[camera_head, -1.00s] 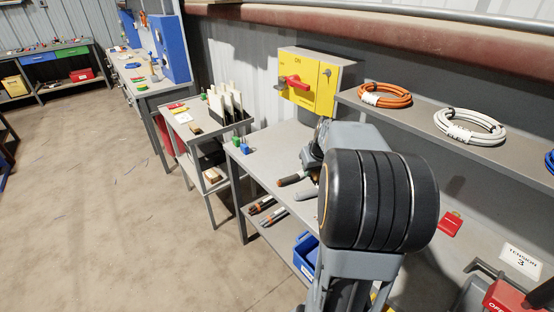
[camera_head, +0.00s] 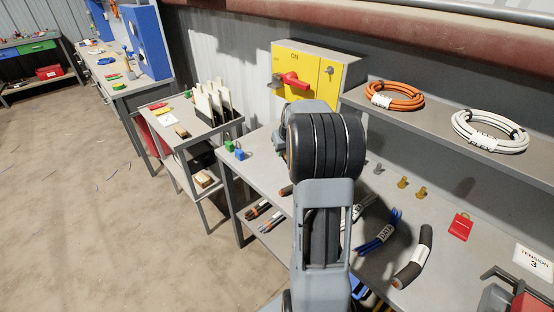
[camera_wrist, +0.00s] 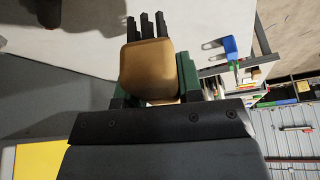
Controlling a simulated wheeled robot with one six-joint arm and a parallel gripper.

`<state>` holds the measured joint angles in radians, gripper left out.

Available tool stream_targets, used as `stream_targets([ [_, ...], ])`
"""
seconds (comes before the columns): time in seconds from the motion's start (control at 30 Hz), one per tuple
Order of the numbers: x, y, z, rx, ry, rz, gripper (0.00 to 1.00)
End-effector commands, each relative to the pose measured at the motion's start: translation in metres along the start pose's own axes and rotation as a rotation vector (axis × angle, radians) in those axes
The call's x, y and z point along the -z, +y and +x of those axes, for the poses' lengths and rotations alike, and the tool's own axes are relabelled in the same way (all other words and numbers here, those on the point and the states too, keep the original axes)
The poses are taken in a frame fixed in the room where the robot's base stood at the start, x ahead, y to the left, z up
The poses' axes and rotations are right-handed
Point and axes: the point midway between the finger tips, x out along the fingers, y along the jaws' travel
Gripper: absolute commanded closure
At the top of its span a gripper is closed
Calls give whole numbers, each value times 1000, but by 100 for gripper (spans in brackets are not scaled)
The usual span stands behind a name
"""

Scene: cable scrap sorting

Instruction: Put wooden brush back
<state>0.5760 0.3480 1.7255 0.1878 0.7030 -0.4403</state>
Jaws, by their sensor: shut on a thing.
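A brown wooden block, which looks like the wooden brush (camera_wrist: 148,70), sits between the green jaws of my gripper (camera_wrist: 153,78) in the wrist view. Several dark prongs, perhaps its bristles, stick out beyond its far end. My gripper is shut on it, and it appears held over a pale grey surface. In the head view my arm's thick black-ringed wrist hides the gripper and the brush.
The grey workbench (camera_head: 262,172) holds a blue cable bundle (camera_head: 381,232), a thick black cable piece (camera_head: 413,258), small brass parts (camera_head: 403,182) and a red tag (camera_head: 460,227). A yellow switch panel (camera_head: 296,64) stands behind. A cart (camera_head: 206,137) stands left; floor beyond is open.

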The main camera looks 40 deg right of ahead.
Motion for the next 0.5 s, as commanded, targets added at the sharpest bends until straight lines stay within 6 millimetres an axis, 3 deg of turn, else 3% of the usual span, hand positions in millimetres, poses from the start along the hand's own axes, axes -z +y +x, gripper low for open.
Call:
stream_targets([
  [0.2, 14, -4, 46, 2, -2, -2, 88],
  [0.5, 22, -7, 66, 1, 2, -4, 88],
])
